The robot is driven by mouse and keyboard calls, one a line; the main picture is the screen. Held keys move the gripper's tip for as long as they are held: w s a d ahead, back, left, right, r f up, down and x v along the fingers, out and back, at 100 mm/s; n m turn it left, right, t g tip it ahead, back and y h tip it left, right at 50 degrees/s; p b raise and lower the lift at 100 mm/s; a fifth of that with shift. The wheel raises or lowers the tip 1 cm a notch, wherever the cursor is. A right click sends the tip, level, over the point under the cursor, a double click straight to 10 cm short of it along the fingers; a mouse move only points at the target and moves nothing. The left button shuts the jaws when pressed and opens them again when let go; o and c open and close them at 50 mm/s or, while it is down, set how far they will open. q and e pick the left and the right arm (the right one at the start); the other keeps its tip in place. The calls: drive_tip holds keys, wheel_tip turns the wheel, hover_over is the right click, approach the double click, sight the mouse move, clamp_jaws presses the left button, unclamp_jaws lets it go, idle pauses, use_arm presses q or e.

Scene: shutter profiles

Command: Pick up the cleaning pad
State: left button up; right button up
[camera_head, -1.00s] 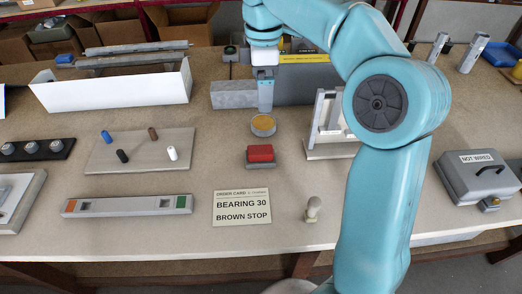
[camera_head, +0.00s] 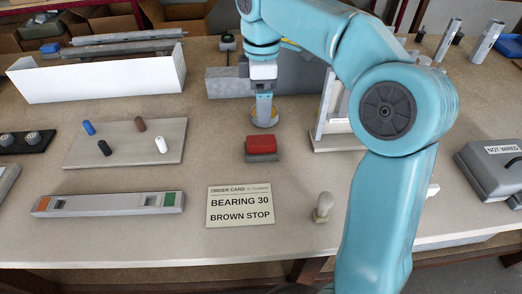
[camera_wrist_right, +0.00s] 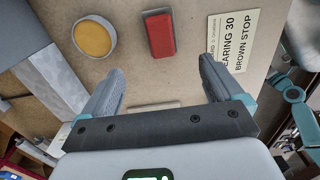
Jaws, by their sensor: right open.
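A red block on a grey base (camera_head: 261,144) lies on the bench left of my arm and looks like the cleaning pad. In the right wrist view the red block (camera_wrist_right: 160,35) lies ahead of the fingers, near the middle. A round tin with a yellow-orange filling (camera_head: 264,119) stands just behind it, and shows at upper left in the wrist view (camera_wrist_right: 93,39). My right gripper (camera_head: 264,121) points down, appearing over the tin in the head view. In the wrist view its fingers (camera_wrist_right: 161,65) are apart with nothing between them. My left gripper is out of view.
An order card (camera_head: 240,206) reads "BEARING 30 BROWN STOP". A small pale knobbed object (camera_head: 323,205) stands right of it. A grey block (camera_head: 228,83) lies behind the tin, and a white-framed stand (camera_head: 332,120) is to the right. Bench between card and pegboard (camera_head: 172,155) is clear.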

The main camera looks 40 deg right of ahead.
sight(261, 140)
wheel_tip(261, 140, down, 9)
drive_tip(key=shift+f+b, duration=0.1)
drive_tip(key=shift+b, duration=0.8)
wheel_tip(261, 140, down, 5)
drive_tip(key=shift+f+b, duration=0.1)
drive_tip(key=shift+b, duration=0.4)
drive_tip(key=c, duration=1.2)
